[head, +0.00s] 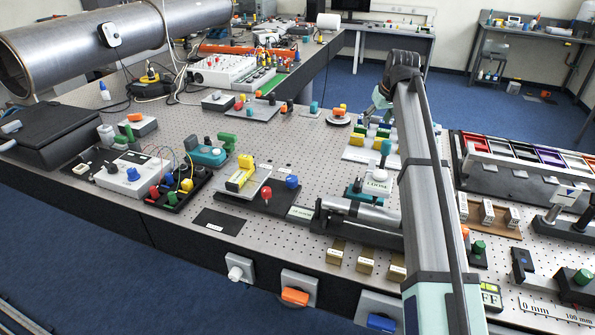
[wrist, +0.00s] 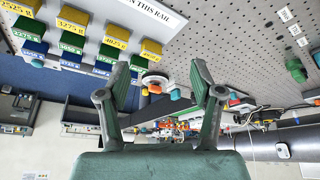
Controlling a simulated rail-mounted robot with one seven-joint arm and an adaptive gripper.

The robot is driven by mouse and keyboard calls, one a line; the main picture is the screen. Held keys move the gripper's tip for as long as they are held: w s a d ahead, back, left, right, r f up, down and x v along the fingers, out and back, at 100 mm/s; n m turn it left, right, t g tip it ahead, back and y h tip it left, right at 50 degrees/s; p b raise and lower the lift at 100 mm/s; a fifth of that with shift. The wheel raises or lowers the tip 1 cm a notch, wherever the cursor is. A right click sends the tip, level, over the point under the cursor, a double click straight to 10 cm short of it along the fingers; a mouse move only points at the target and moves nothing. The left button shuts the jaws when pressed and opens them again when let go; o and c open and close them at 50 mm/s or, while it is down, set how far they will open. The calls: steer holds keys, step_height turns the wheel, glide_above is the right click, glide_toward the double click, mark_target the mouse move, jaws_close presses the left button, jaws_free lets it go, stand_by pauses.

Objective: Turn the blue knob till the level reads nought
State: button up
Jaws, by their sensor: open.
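The level's reading is too small to make out. My gripper (head: 379,104) is partly hidden behind my arm, up and to the right of the blue knob and well apart from it. In the wrist view my gripper (wrist: 160,82) is open, with nothing between its fingers. Neither the level nor this blue knob can be made out there.
Labelled yellow, green and blue weight blocks (wrist: 85,38) stand near my gripper. A device marked "LOOSE" (head: 376,187) stands right of the level. Another blue knob (head: 381,323) is on the front edge. A teal-based device (head: 207,156) stands left of the level. Perforated tabletop (head: 312,150) is bare nearby.

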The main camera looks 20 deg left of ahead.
steer(key=s+a+r+n+g+h+p, duration=0.1)
steer(key=s+a+n, duration=0.2)
steer(key=s+a, duration=0.3)
steer(key=s+a+n+g+p, duration=0.1)
steer(key=s+a+n+g, duration=0.15)
steer(key=a, duration=0.65)
steer(key=n+h, duration=0.1)
steer(key=n, duration=0.2)
glide_toward(292, 178)
steer(key=shift+g, duration=0.35)
steer(key=f+p, duration=0.1)
steer(key=f, duration=0.2)
steer(key=f+p, duration=0.2)
steer(key=f, duration=0.1)
steer(key=f+p, duration=0.2)
steer(key=f, duration=0.1)
steer(key=shift+w+a+f, duration=0.1)
steer(key=shift+w, duration=0.2)
steer(key=c, duration=1.1)
